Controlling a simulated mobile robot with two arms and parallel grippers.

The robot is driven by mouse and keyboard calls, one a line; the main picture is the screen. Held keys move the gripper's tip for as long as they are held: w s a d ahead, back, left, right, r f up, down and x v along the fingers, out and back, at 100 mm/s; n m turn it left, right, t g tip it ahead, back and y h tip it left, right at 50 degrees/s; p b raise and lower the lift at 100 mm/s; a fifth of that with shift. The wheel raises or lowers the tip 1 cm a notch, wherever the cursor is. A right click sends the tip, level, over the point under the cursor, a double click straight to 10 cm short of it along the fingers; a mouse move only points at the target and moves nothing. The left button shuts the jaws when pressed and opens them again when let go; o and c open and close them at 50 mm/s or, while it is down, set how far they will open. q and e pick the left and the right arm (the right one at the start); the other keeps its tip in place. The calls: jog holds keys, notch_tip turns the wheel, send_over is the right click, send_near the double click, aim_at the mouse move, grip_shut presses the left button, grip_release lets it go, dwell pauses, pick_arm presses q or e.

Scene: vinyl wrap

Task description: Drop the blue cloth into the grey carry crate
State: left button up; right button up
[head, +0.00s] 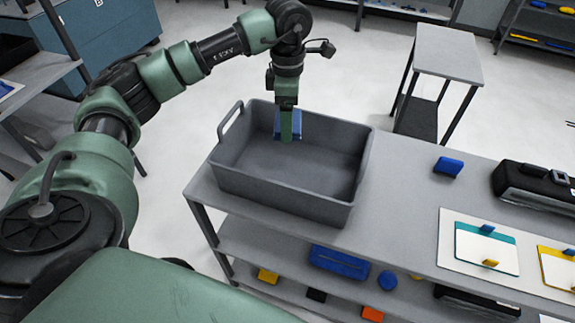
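The grey carry crate (235,178) stands on the near left end of the grey table, open at the top, with a raised handle at its left end. My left gripper (291,126) points down over the far part of the crate. It is shut on the blue cloth (279,124), a small folded piece partly hidden behind the green finger. The cloth hangs at about the height of the crate's far rim, above the bare crate floor. My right gripper is not in view.
On the grey table (405,215), a small blue block-like item (448,166) lies right of the crate, near a black case (535,185) and white boards with coloured samples (480,245). A lower shelf holds several items, including a blue box (340,262). A small side table (447,52) stands behind.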

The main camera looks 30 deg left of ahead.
pick_arm(q)
jog(key=o, duration=1.3)
jog(key=shift+r, duration=0.15)
notch_tip(320, 180, up, 6)
jog(key=shift+w+r+b, duration=0.1)
jog(key=shift+r+b, duration=0.05)
jog(key=shift+b, duration=0.75)
jog(key=shift+r, duration=0.65)
